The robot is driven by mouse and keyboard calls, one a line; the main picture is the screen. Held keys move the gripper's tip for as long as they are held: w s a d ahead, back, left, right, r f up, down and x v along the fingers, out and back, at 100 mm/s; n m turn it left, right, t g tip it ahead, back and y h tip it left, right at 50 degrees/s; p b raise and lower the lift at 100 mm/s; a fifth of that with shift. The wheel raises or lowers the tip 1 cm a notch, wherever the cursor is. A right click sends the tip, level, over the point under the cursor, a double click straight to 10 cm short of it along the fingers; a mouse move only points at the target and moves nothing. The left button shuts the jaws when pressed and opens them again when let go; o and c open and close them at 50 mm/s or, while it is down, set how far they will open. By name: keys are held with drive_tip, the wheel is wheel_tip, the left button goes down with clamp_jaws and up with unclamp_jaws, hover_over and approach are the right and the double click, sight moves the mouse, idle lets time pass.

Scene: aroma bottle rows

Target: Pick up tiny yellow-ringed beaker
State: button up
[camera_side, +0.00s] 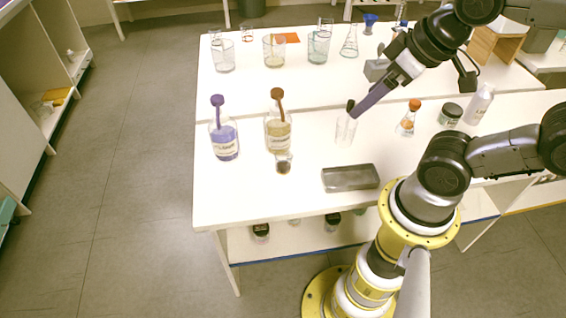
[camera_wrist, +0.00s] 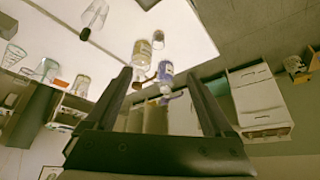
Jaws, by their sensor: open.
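Several small clear beakers are in view, but no yellow ring shows clearly, so I cannot tell which is the tiny yellow-ringed one. Tiny glasses stand at the back of the table, one at the left (camera_side: 247,34). A small glass with dark contents (camera_side: 284,163) stands in front of the amber bottle; a small glass by the bottles also shows in the wrist view (camera_wrist: 158,40). My gripper (camera_side: 352,108) points down and left, its tips appearing near the top of a clear glass (camera_side: 346,132). In the wrist view my gripper (camera_wrist: 163,85) is open, with nothing held between its fingers.
A blue bottle (camera_side: 224,140) and an amber bottle (camera_side: 278,134) stand left of my gripper. An orange-capped flask (camera_side: 407,121), a dark-lidded jar (camera_side: 450,115) and a white bottle (camera_side: 479,104) stand right. A grey block (camera_side: 350,178) lies in front. Larger beakers (camera_side: 274,52) line the back.

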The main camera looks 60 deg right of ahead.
drive_tip(key=w+a+r+n+t+y, duration=0.1)
drive_tip(key=w+a+r+t+y, duration=0.15)
drive_tip(key=w+a+r, duration=0.2)
drive_tip(key=m+t+h, duration=0.3)
drive_tip(key=m, duration=0.4)
hover_over(283, 161)
drive_tip(key=w+a, duration=0.1)
drive_tip(key=w, duration=0.1)
wheel_tip(283, 161, down, 3)
drive_tip(key=shift+s+d+f+m+g+h, duration=0.15)
drive_tip(key=shift+d+f+m+g+h, duration=0.75)
drive_tip(key=shift+f, duration=4.45)
drive_tip(key=shift+s+d+f+m+g, duration=0.1)
drive_tip(key=shift+f+g, duration=1.65)
drive_tip(key=shift+f, duration=3.55)
drive_tip(key=shift+s+d+f+m+g+h, duration=0.15)
drive_tip(key=shift+d+f+m+g+h, duration=0.75)
drive_tip(key=shift+f, duration=4.45)
drive_tip(key=shift+a+n+g+y, duration=0.4)
drive_tip(key=shift+a+y, duration=0.05)
drive_tip(key=shift+a, duration=0.05)
